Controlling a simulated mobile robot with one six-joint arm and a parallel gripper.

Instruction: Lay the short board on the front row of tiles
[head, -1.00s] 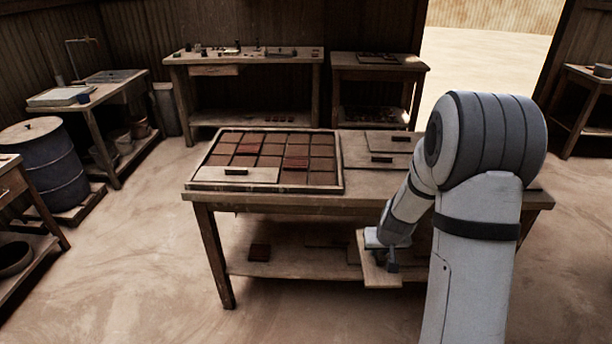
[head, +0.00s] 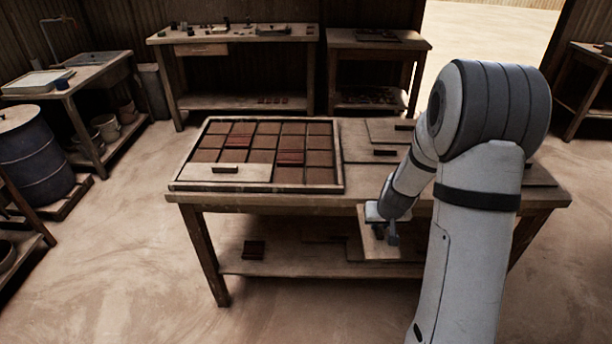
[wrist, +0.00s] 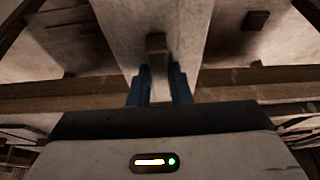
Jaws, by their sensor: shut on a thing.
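My gripper (head: 392,238) is shut on the dark handle (wrist: 156,44) of a pale board (head: 371,243). The board hangs in front of the table's front edge, lower than the tabletop, and its far part fills the middle of the wrist view (wrist: 185,18). I cannot tell its full length. The tile tray (head: 341,160) lies on the table with rows of reddish-brown tiles (head: 262,143). Another pale board (head: 205,175) with a dark handle lies over the left part of the front row. The front tiles at the right (head: 320,176) are bare.
More boards with handles (head: 357,153) lie on the table (head: 420,203) right of the tray. A low shelf (head: 300,262) under the table carries a dark block (head: 254,249). A blue barrel (head: 45,165) stands left. Open floor lies left of the table.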

